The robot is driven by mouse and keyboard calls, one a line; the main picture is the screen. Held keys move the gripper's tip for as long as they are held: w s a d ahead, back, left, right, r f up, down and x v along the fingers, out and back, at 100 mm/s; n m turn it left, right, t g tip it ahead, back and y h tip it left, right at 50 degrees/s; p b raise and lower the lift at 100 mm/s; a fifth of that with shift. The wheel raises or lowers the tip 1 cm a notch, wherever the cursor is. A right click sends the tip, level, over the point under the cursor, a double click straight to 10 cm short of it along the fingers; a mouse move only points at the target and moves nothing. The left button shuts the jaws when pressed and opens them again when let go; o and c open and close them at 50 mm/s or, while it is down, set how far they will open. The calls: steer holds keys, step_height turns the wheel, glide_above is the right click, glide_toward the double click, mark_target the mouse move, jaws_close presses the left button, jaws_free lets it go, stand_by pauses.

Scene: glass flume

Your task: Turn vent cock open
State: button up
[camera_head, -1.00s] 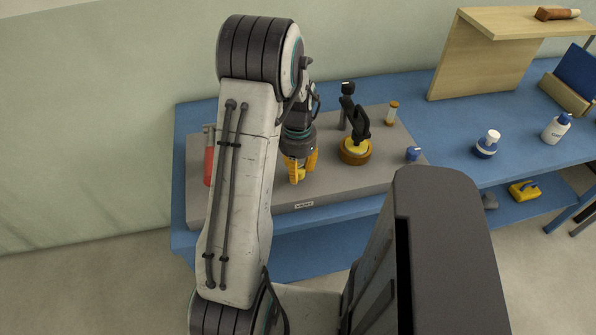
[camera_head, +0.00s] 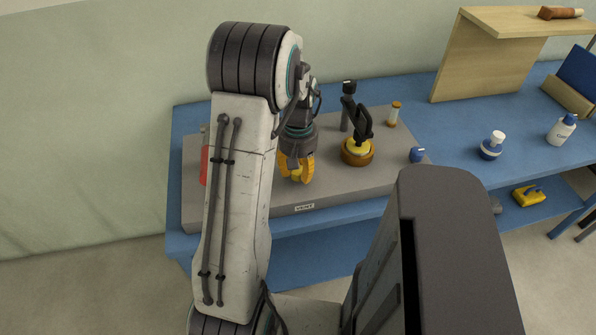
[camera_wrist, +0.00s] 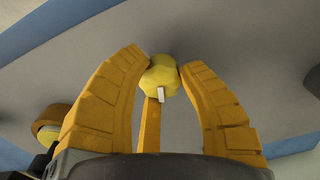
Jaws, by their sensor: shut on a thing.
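The vent cock shows in the wrist view as a yellow faceted knob (camera_wrist: 158,76) with a short white mark on its near side. My gripper (camera_wrist: 160,72) has its yellow fingers closed around the knob, one on each side and a third finger beneath it in the picture. In the head view my gripper (camera_head: 296,172) points down over the grey plinth, behind the front label reading VENT (camera_head: 305,208). There the knob is hard to tell from the yellow fingers. Its stem and base are hidden.
The grey plinth (camera_head: 352,187) stands on a blue bench (camera_head: 455,135). On the plinth, right of my gripper, are a yellow-and-brown fitting with a black handle (camera_head: 358,148), a blue knob (camera_head: 417,155) and a small capped vial (camera_head: 394,113). A red cylinder (camera_head: 204,165) is at left, partly behind my arm.

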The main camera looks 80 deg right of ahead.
steer(key=shift+a+f+n+b, duration=0.1)
steer(key=shift+a+n+b, duration=0.05)
steer(key=shift+n, duration=0.6)
steer(key=shift+a+f+n+b, duration=0.1)
steer(key=shift+n+b, duration=0.05)
steer(key=shift+n, duration=0.6)
steer(key=o, duration=1.2)
steer(key=shift+s+r, duration=0.1)
steer(key=shift+d, duration=0.15)
steer(key=shift+r, duration=0.1)
steer(key=shift+r, duration=0.55)
step_height(320, 180, up, 11)
steer(key=shift+f, duration=0.1)
